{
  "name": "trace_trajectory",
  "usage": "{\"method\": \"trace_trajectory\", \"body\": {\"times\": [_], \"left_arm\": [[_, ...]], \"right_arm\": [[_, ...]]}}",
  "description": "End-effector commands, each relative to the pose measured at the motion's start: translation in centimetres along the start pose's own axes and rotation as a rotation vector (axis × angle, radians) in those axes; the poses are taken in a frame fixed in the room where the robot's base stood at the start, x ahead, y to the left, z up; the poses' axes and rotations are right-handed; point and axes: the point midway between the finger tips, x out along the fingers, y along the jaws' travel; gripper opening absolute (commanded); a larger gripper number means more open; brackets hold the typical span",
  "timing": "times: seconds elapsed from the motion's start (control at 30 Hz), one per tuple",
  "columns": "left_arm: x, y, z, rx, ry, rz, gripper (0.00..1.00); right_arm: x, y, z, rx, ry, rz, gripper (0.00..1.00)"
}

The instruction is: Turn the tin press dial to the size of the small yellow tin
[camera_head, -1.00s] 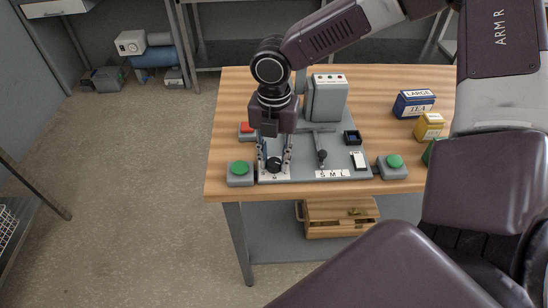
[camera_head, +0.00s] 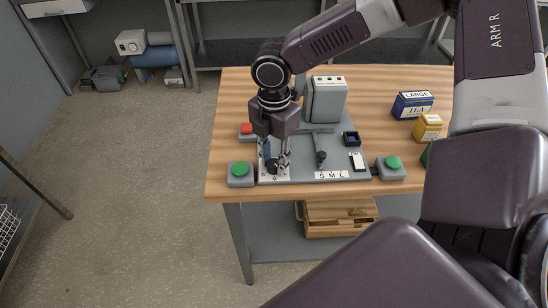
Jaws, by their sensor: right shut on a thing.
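The tin press (camera_head: 328,100) stands on a grey base plate on the wooden table. Its black dial (camera_head: 272,166) sits at the front left of the plate on a white label. My right gripper (camera_head: 274,163) points down and is shut on the dial, its fingers partly hiding it. The dial's pointing direction cannot be made out. A white strip marked S M L (camera_head: 331,175) lies at the plate's front edge, below a black-knobbed lever (camera_head: 321,157). The small yellow tin (camera_head: 428,127) stands on the table at the right. My left gripper is not in view.
Green buttons flank the plate, one at the left (camera_head: 240,170) and one at the right (camera_head: 393,163). A red button (camera_head: 246,128) is behind the left one. A blue LARGE tea tin (camera_head: 413,104) stands behind the yellow tin. A green thing (camera_head: 428,155) is partly hidden by my arm.

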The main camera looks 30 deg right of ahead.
Motion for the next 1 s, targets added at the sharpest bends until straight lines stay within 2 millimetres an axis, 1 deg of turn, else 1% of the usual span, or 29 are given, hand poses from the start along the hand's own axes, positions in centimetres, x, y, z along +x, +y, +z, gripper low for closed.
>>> {"method": "trace_trajectory", "body": {"times": [0.43, 1.0], "left_arm": [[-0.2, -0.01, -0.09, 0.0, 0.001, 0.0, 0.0], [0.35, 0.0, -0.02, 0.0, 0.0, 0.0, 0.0]], "right_arm": [[-0.1, 0.12, 0.02, 0.424, 0.0, 0.003, 0.02], [-0.09, 0.19, 0.05, 0.965, 0.0, 0.006, 0.02]]}}
